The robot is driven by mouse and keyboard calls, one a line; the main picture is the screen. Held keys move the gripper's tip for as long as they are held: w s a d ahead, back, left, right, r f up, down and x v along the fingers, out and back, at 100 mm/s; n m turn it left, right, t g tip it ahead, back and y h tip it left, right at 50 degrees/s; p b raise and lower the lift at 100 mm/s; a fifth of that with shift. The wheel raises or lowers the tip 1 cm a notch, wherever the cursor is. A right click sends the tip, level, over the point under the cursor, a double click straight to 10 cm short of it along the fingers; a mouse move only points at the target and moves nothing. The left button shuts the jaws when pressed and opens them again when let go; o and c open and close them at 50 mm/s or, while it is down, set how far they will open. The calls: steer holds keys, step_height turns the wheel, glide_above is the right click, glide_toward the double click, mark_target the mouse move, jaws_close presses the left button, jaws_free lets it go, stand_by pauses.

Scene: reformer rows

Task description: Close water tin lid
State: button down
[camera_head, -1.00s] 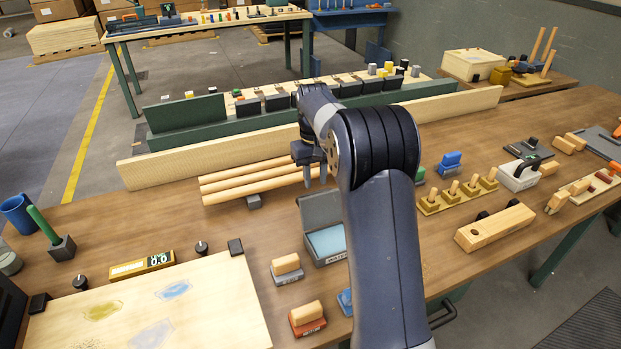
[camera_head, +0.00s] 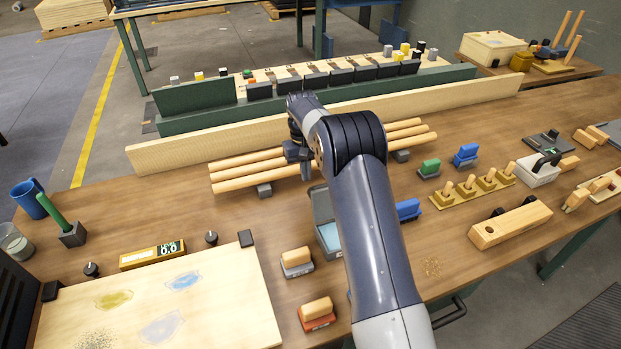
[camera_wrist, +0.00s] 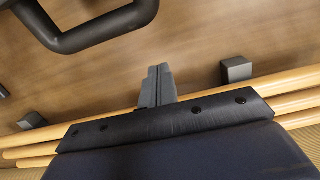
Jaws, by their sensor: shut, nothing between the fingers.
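The water tin (camera_head: 330,239) is a grey box with a light blue inside, on the bench beside my forearm. Its grey lid (camera_head: 321,205) stands raised at the tin's back edge, so the tin is open. My forearm hides the tin's right part. My gripper (camera_head: 306,172) is beyond the tin, by the wooden rods, pointing down. It is shut and empty. In the wrist view my gripper (camera_wrist: 158,72) has its fingers together over bare wood; the tin cannot be made out there.
Long wooden rods (camera_head: 245,175) rest on grey blocks behind the tin. Stamp-like blocks (camera_head: 296,262) stand left of the tin, a blue block (camera_head: 408,209) right of my arm. A dark curved bar (camera_wrist: 95,35) crosses the wrist view's upper left. Bench left of the tin is fairly clear.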

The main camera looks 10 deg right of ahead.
steer(key=shift+s+f, duration=0.2)
steer(key=shift+f, duration=0.65)
steer(key=shift+s+d+r+p, duration=0.2)
steer(key=shift+s+r+p, duration=0.25)
steer(key=shift+s, duration=0.4)
steer(key=shift+s+d+r+p, duration=0.2)
steer(key=shift+s+r, duration=0.3)
steer(key=shift+s, duration=0.3)
steer(key=shift+s+b, duration=0.1)
steer(key=shift+b, duration=0.25)
steer(key=shift+s+r+t+b, duration=0.1)
steer(key=shift+r+t+b, duration=0.1)
steer(key=shift+t+b, duration=0.15)
